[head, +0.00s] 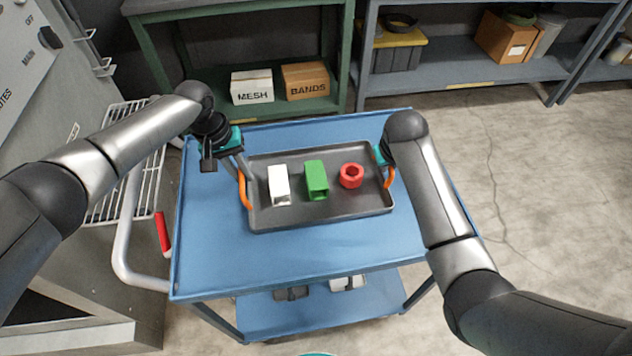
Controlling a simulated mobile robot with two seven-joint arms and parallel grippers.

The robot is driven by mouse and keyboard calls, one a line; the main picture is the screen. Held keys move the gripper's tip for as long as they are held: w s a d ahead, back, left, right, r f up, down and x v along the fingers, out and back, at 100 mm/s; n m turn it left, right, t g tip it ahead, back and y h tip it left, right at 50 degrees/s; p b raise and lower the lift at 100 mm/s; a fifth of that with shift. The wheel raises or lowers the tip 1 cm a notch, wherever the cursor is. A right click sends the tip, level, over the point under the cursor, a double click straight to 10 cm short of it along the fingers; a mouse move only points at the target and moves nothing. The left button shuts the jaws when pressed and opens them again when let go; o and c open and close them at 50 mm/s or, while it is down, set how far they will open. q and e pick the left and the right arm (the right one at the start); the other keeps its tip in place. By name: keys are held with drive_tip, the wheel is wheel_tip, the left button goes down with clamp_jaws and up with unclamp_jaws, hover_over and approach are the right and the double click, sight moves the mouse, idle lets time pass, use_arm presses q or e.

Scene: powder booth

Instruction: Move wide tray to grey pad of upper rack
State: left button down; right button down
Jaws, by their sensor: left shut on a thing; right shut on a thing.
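The wide tray (333,213) is dark grey with an orange handle at each short end. It is over the blue cart's top; I cannot tell whether it rests on it or is held just above. It carries a white block (279,186), a green block (317,179) and a red ring-shaped part (351,176). My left gripper (243,178) is shut on the left orange handle (244,190). My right gripper (386,165) is shut on the right orange handle (390,178), its fingers partly hidden by my arm. I cannot make out a grey pad.
The blue cart (220,267) has a lower shelf with small items. A wire rack (125,190) and grey cabinet stand at left. Behind are a green shelf (300,106) with MESH (252,88) and BANDS (306,80) boxes, and a grey-blue shelf (450,76). Floor at right is clear.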

use_arm(q)
drive_tip(key=shift+w+r, duration=0.1)
drive_tip(key=shift+r, duration=0.15)
use_arm(e)
drive_tip(key=shift+w+r, duration=0.1)
drive_tip(key=shift+r, duration=0.15)
